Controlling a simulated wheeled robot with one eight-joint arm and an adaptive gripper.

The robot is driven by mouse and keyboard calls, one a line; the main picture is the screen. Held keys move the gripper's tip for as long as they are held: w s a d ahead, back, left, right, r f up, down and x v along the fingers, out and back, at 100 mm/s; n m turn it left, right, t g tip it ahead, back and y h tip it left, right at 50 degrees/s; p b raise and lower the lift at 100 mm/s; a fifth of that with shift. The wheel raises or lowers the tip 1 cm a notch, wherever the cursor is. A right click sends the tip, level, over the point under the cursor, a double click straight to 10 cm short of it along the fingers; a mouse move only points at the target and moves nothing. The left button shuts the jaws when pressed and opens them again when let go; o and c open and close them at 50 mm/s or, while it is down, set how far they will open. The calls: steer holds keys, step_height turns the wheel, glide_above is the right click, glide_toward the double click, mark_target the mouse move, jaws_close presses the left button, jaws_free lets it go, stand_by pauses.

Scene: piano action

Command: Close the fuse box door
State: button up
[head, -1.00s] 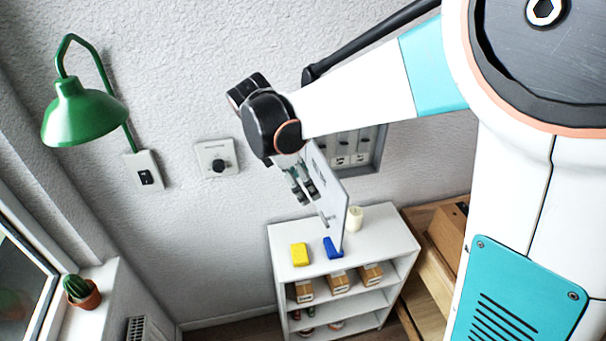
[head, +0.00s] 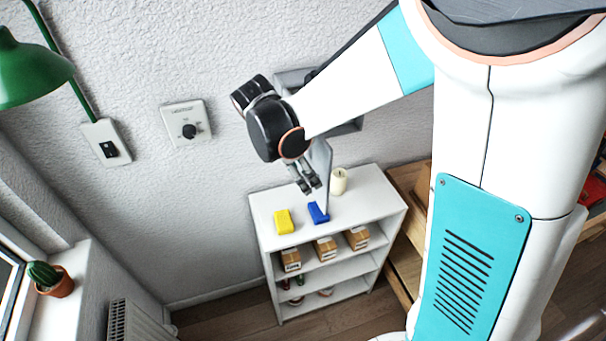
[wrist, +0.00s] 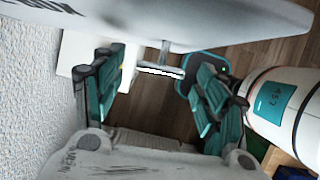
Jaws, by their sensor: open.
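The fuse box (head: 348,127) is on the wall, mostly hidden behind my arm. Its pale grey door (head: 321,160) stands open, swung out from the wall and seen nearly edge-on above the white shelf. In the wrist view the door (wrist: 190,22) fills the top, with a thin metal handle (wrist: 163,70) projecting from it. My gripper (head: 308,187) is open beside the door. In the wrist view its fingers (wrist: 158,88) stand apart on either side of the handle's line; I cannot tell whether either touches it.
Below is a white shelf (head: 355,200) with a yellow block (head: 284,221), a blue block (head: 318,213) and a candle (head: 339,181) on top. A dial switch (head: 187,126) and a green lamp (head: 30,70) are on the wall to the left. A cactus (head: 48,278) sits on the windowsill.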

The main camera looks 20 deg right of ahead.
steer(key=shift+f, duration=0.1)
steer(key=shift+c, duration=0.3)
steer(key=shift+d, duration=0.1)
steer(key=c, duration=1.5)
